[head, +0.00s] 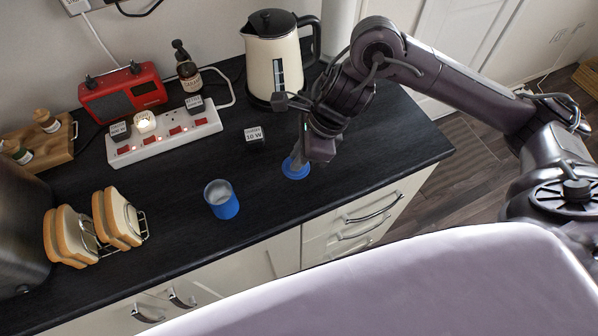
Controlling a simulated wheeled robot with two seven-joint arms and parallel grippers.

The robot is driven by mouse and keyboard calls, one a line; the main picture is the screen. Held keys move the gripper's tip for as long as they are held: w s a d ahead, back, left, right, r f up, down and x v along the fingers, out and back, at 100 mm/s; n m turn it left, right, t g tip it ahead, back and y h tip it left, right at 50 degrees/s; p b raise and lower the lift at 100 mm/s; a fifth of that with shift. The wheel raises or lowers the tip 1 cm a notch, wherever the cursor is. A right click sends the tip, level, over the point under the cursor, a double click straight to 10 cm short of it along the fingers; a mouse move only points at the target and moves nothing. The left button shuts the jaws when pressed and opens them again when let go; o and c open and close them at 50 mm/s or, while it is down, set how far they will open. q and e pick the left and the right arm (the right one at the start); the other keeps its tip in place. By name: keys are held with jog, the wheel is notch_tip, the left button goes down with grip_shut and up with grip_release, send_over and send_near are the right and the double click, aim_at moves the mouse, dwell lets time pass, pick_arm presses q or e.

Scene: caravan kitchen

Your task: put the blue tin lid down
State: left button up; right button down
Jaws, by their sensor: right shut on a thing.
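The blue tin lid (296,172) is a small blue disc at or just above the black worktop (270,205); I cannot tell if it touches the surface. My right gripper (299,158) points down and is shut on the lid, its fingers hiding part of it. A blue tin (222,205) stands upright and open on the worktop, to the left of and nearer than the lid, apart from it. My left gripper is not in view.
A cream kettle (273,70) stands behind the right gripper. A white power strip (180,137), a small labelled black block (254,135), a red radio (124,94) and a toast rack (142,222) are to the left. Worktop right of the lid is clear up to its edge.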

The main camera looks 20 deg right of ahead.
notch_tip(320, 180, down, 2)
jog(key=shift+f, duration=0.25)
jog(key=shift+d+f, duration=0.1)
jog(key=shift+f, duration=1.85)
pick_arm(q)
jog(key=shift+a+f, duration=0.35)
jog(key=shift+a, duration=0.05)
pick_arm(e)
jog(key=shift+f+b, duration=0.15)
jog(key=shift+b, duration=0.3)
jog(key=c, duration=1.4)
grip_release()
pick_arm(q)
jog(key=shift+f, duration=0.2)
